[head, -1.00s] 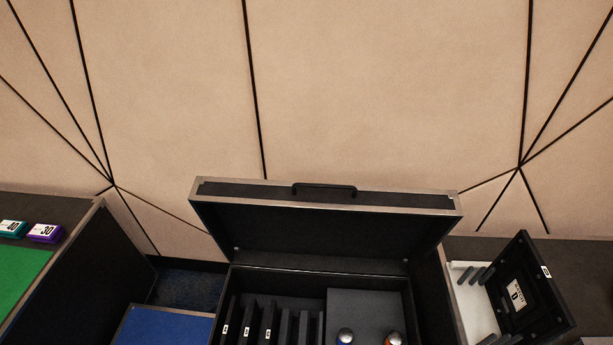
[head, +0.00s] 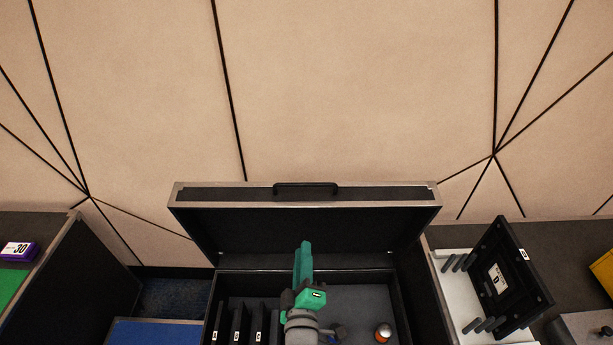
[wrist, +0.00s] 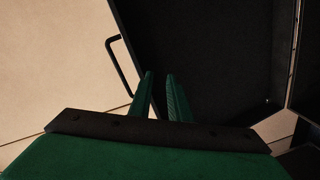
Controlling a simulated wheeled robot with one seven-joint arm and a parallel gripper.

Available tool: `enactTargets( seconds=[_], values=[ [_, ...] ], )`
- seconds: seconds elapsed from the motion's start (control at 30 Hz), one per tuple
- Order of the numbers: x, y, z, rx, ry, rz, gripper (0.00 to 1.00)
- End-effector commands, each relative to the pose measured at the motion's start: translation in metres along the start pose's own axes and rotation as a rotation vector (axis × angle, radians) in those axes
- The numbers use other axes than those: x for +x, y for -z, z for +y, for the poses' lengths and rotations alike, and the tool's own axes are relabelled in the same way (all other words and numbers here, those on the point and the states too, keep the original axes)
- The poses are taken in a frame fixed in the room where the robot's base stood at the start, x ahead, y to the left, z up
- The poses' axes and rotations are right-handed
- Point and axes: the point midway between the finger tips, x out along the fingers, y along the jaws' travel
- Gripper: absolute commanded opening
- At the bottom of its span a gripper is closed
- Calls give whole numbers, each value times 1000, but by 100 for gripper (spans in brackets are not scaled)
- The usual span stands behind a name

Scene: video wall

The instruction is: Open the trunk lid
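The trunk lid (head: 310,226) stands raised, tilted back toward the wall, with its dark inner face toward me. Its black handle (head: 306,187) is on the top edge. The open trunk (head: 403,290) below shows its inside. My green gripper (head: 304,262) is over the trunk, in front of the lid's inner face; contact cannot be told. In the wrist view the gripper (wrist: 159,76) has its two fingers a little apart with nothing between them. The lid (wrist: 215,55) fills the right there, with the handle (wrist: 121,68) at its left edge.
A black hinged panel (head: 510,280) stands at right by a white tray. A blue-topped box (head: 160,331) is at left. The wall is close behind.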

Motion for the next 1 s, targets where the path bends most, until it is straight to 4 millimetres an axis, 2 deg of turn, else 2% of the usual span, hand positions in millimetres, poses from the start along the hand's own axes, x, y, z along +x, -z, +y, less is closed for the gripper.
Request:
enactTargets(
  seconds=[0.03,0.2,0.4,0.67,1.0],
  values=[
    [15,7,16,-59,-15,9,17],
    [50,23,57,-260,-34,20,17],
    [72,35,87,-415,-45,23,17],
    [87,38,96,-463,-46,24,17],
    [143,40,99,-462,-47,23,17]
  ],
)
